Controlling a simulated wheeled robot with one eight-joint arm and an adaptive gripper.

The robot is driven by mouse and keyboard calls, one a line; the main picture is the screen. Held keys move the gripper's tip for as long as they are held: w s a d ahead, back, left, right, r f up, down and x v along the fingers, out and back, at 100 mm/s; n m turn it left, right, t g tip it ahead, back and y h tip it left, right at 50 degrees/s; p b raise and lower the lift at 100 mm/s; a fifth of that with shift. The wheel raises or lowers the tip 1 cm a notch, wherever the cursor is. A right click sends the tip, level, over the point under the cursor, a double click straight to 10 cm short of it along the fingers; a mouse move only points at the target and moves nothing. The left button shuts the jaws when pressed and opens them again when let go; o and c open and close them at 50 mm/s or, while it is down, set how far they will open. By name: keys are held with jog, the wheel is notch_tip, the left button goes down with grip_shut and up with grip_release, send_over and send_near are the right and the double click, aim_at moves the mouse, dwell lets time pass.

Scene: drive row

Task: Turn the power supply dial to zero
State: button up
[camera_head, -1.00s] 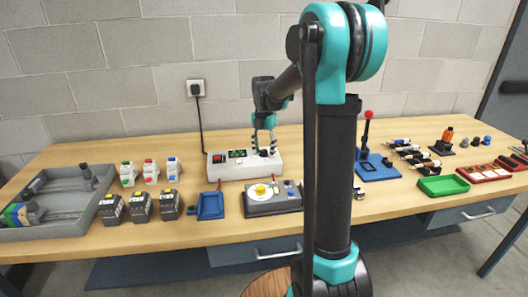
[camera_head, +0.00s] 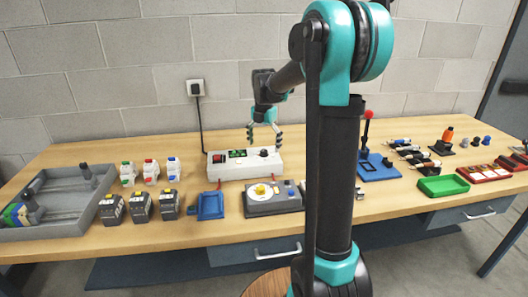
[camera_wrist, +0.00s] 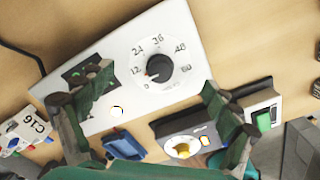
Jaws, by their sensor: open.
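The power supply (camera_head: 225,170) is a white box at the back of the bench, with a green display and a dark dial (camera_head: 263,153). In the wrist view the dial (camera_wrist: 159,68) is a round black knob on a white scale marked 0 to 60. Its red mark faces lower left, seemingly between 0 and 12. My gripper (camera_head: 264,138) is open and empty above the dial, apparently apart from it. In the wrist view my gripper (camera_wrist: 157,84) has its fingers spread wide, with the knob visible between and beyond them.
A grey device with a yellow knob (camera_head: 261,189) stands just in front of the power supply. A blue tray (camera_head: 210,206) is to its left. A blue stand with a red-topped lever (camera_head: 367,116) is to the right. A black cord runs to the wall socket (camera_head: 196,87).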

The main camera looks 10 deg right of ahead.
jog(key=shift+r, duration=2.35)
jog(key=shift+r, duration=0.1)
jog(key=c, duration=0.4)
jog(key=m, duration=0.1)
jog(key=r+m, duration=0.1)
jog(key=shift+w+m, duration=0.1)
jog(key=shift+m, duration=0.3)
jog(key=c, duration=0.5)
jog(key=m, duration=0.2)
jog(key=r+m, duration=0.1)
jog(key=shift+a+r+m, duration=0.1)
jog(key=shift+m, duration=0.3)
jog(key=shift+c, duration=0.3)
notch_tip(320, 180, up, 2)
jog(key=m, duration=0.6)
notch_tip(320, 180, up, 7)
jog(key=m, duration=2)
send_over(264, 150)
notch_tip(264, 150, down, 17)
jog(key=shift+a+f, duration=0.1)
